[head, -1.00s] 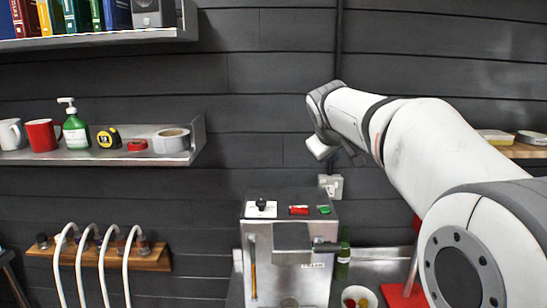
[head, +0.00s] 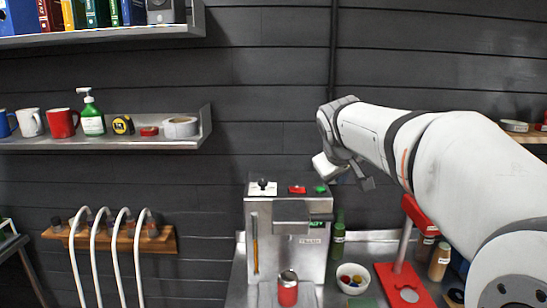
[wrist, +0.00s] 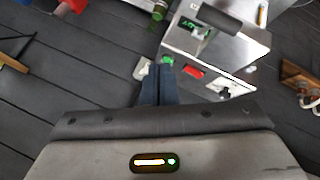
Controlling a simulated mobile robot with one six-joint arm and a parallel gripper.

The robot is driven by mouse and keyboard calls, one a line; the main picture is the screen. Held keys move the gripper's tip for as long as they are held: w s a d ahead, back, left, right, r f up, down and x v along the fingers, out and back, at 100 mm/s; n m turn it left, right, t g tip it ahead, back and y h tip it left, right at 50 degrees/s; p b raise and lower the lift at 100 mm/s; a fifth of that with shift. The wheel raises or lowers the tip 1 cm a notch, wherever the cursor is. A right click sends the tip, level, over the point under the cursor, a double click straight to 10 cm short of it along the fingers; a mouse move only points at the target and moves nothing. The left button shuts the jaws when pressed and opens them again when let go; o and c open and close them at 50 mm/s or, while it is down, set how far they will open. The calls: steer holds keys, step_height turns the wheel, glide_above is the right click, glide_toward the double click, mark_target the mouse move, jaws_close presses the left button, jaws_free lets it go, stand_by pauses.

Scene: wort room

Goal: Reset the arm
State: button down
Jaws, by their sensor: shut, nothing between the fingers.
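My arm reaches in from the right in the head view, and its wrist hangs in the air above and behind the right side of a steel machine (head: 285,230). My gripper (wrist: 158,72) is shut and empty in the wrist view, its dark fingers together. In the head view the gripper end (head: 366,182) is small and partly hidden by the wrist. The machine has a black knob (head: 263,184), a red button (head: 297,189) and a green button (head: 320,189) on top. In the wrist view the fingertips appear close to the green button (wrist: 168,60), but I cannot tell the gap.
A red cup (head: 288,291) stands at the machine's front. A green bottle (head: 338,238), a bowl (head: 352,278) and a red stand (head: 402,275) are to its right. A shelf (head: 160,143) with mugs is on the left wall. The wall space above the machine is clear.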

steer(key=s+f+m+g+y+b, duration=0.2)
steer(key=s+f+m+g+b, duration=0.2)
steer(key=s+f, duration=2.2)
steer(key=s+b, duration=0.2)
steer(key=b, duration=0.1)
steer(key=shift+a+f+b, duration=0.2)
steer(key=shift+b, duration=0.15)
